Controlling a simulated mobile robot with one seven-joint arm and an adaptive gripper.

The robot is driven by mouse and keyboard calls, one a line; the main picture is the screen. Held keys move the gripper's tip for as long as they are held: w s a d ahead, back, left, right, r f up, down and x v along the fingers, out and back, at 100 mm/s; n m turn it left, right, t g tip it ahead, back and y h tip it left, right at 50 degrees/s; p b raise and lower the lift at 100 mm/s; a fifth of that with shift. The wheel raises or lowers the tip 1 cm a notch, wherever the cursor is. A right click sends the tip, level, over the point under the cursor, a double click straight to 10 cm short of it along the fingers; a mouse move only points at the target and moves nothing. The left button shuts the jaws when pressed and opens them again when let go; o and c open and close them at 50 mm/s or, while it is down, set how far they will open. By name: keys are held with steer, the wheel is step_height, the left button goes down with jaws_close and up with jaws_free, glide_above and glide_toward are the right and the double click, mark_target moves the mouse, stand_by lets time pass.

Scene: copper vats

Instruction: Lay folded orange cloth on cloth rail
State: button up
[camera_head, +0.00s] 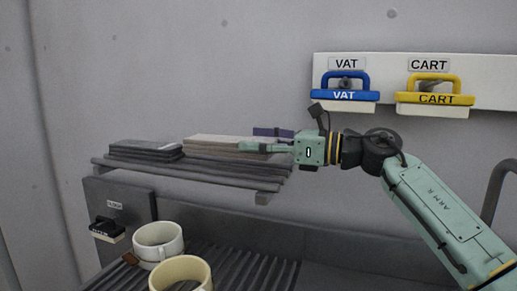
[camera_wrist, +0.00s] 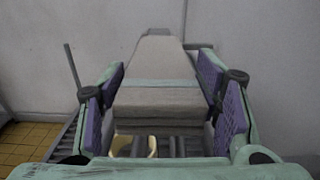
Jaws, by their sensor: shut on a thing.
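A folded beige cloth (camera_head: 212,144) lies at the slatted cloth rail (camera_head: 190,175); no clearly orange cloth shows. In the wrist view the beige cloth (camera_wrist: 155,60), with a pale blue stripe, runs lengthwise between two purple finger pads. My gripper (camera_head: 258,141) comes from the right and is shut on the near end of this cloth. The cloth is level, at the height of the slats. I cannot tell whether its full underside touches them, as the gripper hides part of that end.
A dark grey folded cloth (camera_head: 146,150) lies left on the rail. Below are a white mug (camera_head: 158,243) and a cream mug (camera_head: 181,272) on a ribbed rack. A blue VAT brush (camera_head: 345,92) and a yellow CART brush (camera_head: 435,97) hang on the wall, right.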

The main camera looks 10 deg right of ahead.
mark_target(259, 156)
step_height(259, 156, down, 2)
steer(key=shift+d+f+p, duration=0.1)
steer(key=shift+p, duration=0.45)
steer(key=shift+f, duration=0.35)
steer(key=shift+f, duration=0.15)
steer(key=o, duration=1.5)
steer(key=shift+r, duration=0.25)
steer(key=b+v, duration=0.4)
steer(key=v, duration=0.8)
steer(key=shift+s+f, duration=0.1)
